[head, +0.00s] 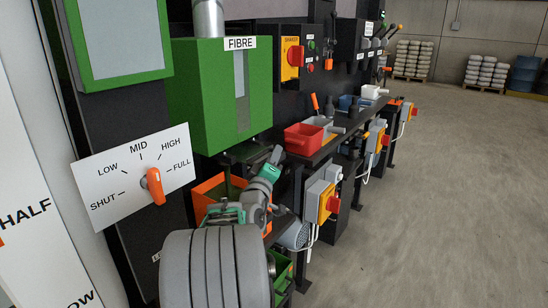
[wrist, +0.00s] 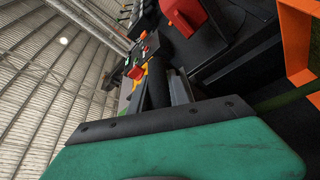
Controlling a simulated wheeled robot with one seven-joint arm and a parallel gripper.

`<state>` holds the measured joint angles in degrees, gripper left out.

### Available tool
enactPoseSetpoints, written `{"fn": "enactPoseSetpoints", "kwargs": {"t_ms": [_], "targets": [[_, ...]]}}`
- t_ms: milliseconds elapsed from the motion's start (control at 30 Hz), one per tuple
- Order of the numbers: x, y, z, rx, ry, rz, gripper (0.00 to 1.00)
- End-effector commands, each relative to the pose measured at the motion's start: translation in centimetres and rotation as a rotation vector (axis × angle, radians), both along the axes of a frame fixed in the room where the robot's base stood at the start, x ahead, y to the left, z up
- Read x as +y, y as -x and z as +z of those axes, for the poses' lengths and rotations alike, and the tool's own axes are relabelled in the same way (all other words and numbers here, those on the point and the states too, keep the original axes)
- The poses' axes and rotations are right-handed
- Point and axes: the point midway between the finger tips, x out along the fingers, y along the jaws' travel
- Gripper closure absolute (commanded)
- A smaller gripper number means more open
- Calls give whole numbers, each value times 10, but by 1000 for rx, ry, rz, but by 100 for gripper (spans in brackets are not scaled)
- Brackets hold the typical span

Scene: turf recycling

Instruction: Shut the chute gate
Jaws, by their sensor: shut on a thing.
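The green FIBRE hopper (head: 190,90) stands on the dark rack in the head view. The chute gate itself is hard to make out below it, in shadow and partly behind my arm. My gripper (head: 270,168) is below the hopper's right front corner, above an orange bin. It is shut on a slim dark handle-like bar, probably the gate's handle. In the wrist view a green finger pad with a black edge fills the bottom, and a dark bar (wrist: 158,88) stands just beyond it.
The orange bin (head: 210,190) is just beneath my gripper; its edge also shows in the wrist view (wrist: 296,40). A red tray (head: 304,138) sits on the ledge to the right. Yellow-and-grey switch boxes (head: 318,198) jut from the rack. The concrete floor at right is clear.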

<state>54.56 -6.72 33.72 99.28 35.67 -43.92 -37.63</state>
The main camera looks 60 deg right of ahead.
Motion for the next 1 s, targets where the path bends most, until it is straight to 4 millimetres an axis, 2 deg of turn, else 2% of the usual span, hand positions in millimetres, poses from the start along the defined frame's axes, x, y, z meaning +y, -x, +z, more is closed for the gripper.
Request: {"fn": "enactPoseSetpoints", "kwargs": {"t_ms": [133,300,433,467,533,833,1000], "targets": [[-3,-18,-5,2,0,3,100],[-6,-39,-2,1,1,1,100],[-6,-37,0,2,0,0,100],[-6,-37,-1,2,0,0,76],[-6,-37,0,2,0,0,70],[-3,-37,-1,0,0,1,69],[24,-34,-7,1,0,4,69]]}}
